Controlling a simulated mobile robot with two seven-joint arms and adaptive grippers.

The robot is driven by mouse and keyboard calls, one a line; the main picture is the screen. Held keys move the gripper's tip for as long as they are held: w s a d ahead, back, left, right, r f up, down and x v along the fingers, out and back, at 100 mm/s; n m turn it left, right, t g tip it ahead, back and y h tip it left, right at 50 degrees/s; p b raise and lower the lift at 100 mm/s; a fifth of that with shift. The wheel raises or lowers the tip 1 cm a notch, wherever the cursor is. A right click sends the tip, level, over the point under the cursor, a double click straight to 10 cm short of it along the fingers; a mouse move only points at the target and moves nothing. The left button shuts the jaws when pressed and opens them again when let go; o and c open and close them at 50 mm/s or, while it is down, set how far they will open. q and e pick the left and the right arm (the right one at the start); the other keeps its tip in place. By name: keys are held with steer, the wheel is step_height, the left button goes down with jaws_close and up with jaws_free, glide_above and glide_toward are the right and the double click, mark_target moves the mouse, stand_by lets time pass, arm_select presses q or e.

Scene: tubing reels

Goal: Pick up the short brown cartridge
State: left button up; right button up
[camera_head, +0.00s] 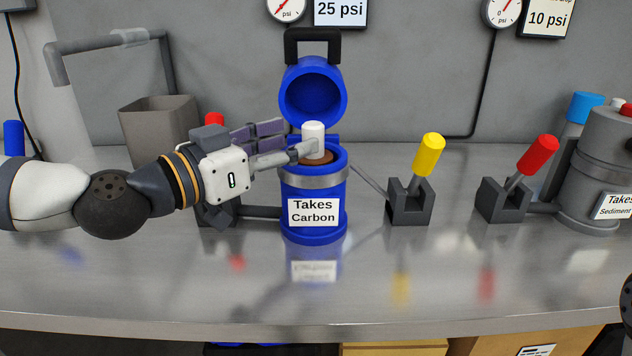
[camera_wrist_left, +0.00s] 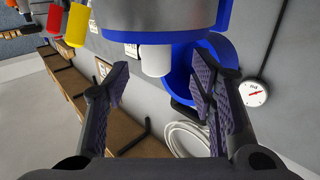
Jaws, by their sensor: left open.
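The blue housing labelled "Takes Carbon" (camera_head: 313,232) stands on the metal bench with its lid (camera_head: 314,92) swung up. A brown cartridge (camera_head: 320,157) sits inside it, with only its top showing. Its white cap (camera_head: 313,130) sticks up above the rim; the cap also shows in the left wrist view (camera_wrist_left: 156,60). My left gripper (camera_head: 298,138) is open and level at the cap, coming from the left. Its near finger crosses in front of the cap's lower part. In the wrist view the cap appears between the spread fingers (camera_wrist_left: 162,82), apart from both.
A yellow-handled valve (camera_head: 429,155) and a red-handled valve (camera_head: 537,155) stand to the right. A grey sediment housing (camera_head: 590,165) is at the far right. A grey bin (camera_head: 155,130) stands behind my left arm. The bench front is clear.

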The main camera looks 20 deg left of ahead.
arm_select(q)
steer(key=b+x, duration=0.1)
steer(key=x, duration=0.4)
steer(key=shift+d+r, duration=0.1)
steer(key=shift+d, duration=0.2)
steer(key=shift+r, duration=0.25)
steer(key=shift+c, duration=0.8)
jaws_close()
arm_select(e)
steer(key=shift+s+f+g, duration=0.3)
steer(key=shift+s+f, duration=0.45)
steer(key=shift+s, duration=0.05)
arm_select(q)
steer(key=r+p, duration=0.1)
steer(key=r, duration=0.4)
steer(key=r+p, duration=0.1)
steer(key=r, duration=0.4)
steer(key=shift+s+r, duration=0.1)
steer(key=shift+s, duration=0.15)
step_height(320, 180, up, 8)
glide_above(305, 132)
steer(key=w, duration=0.2)
steer(key=shift+s+d, duration=0.25)
steer(key=shift+d, duration=0.15)
arm_select(e)
steer(key=shift+t, duration=0.7)
steer(key=w+r, duration=0.3)
steer(key=shift+w, duration=0.1)
